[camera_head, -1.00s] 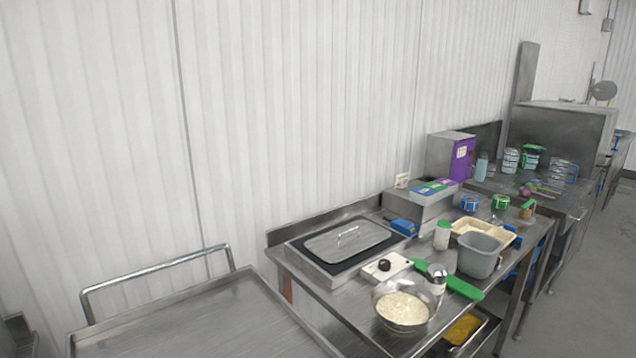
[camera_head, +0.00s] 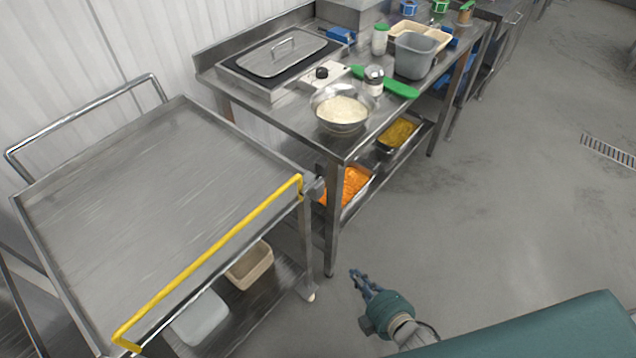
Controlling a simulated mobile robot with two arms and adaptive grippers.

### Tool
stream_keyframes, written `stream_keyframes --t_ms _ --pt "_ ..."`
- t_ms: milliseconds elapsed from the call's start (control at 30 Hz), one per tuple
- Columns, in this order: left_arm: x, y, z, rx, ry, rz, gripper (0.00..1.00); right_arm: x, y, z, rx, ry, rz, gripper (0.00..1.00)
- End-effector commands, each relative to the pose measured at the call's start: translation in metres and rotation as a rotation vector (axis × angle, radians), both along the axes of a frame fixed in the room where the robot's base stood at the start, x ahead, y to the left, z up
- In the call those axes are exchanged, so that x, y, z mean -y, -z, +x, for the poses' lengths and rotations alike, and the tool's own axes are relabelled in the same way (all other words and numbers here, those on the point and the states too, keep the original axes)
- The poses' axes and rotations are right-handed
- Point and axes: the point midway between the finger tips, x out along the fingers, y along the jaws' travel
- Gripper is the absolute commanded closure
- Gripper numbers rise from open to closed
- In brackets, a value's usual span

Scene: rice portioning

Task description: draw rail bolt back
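A yellow rail (camera_head: 215,255) runs along the near side of the steel cart (camera_head: 150,190). At its right end, by the cart's corner post, is a small grey fitting (camera_head: 314,187) that may be the rail bolt; its detail is too small to read. My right gripper (camera_head: 358,279) is low over the floor, right of the cart and below this fitting, clear of both. Its fingers point up and left, with nothing seen in them; their opening is too small to judge. My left gripper is out of view.
A steel worktable holds a bowl of rice (camera_head: 342,112), a lidded pan (camera_head: 283,52), a grey bin (camera_head: 415,56) and a green-handled tool (camera_head: 385,83). Orange food (camera_head: 345,187) sits on its lower shelf. Tubs (camera_head: 250,266) stand on the cart's lower shelf. Floor at right is open.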

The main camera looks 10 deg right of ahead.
Motion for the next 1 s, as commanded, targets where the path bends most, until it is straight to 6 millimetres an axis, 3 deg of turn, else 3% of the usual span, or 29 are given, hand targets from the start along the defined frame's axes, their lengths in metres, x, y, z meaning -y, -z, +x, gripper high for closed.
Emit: stream_keyframes --t_ms 33,100,200,333,433,567,1000 --pt "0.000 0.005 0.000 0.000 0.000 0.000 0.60 -0.013 -0.045 0.015 0.120 -0.073 -0.056 1.00" --pt "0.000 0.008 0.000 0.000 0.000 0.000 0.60 -0.029 -0.106 0.028 0.276 -0.156 -0.136 1.00" --pt "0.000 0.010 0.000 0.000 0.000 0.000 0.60 -0.048 -0.175 0.034 0.451 -0.238 -0.232 1.00" --pt "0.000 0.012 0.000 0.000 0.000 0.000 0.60 -0.062 -0.228 0.031 0.585 -0.290 -0.306 1.00" --pt "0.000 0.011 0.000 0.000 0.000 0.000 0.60 -0.067 -0.244 0.032 0.623 -0.302 -0.326 1.00" --pt "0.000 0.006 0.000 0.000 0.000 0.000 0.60 -0.072 -0.247 0.044 0.629 -0.301 -0.329 1.00" --pt "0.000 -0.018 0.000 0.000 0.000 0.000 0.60 -0.109 -0.248 0.127 0.626 -0.299 -0.325 1.00"
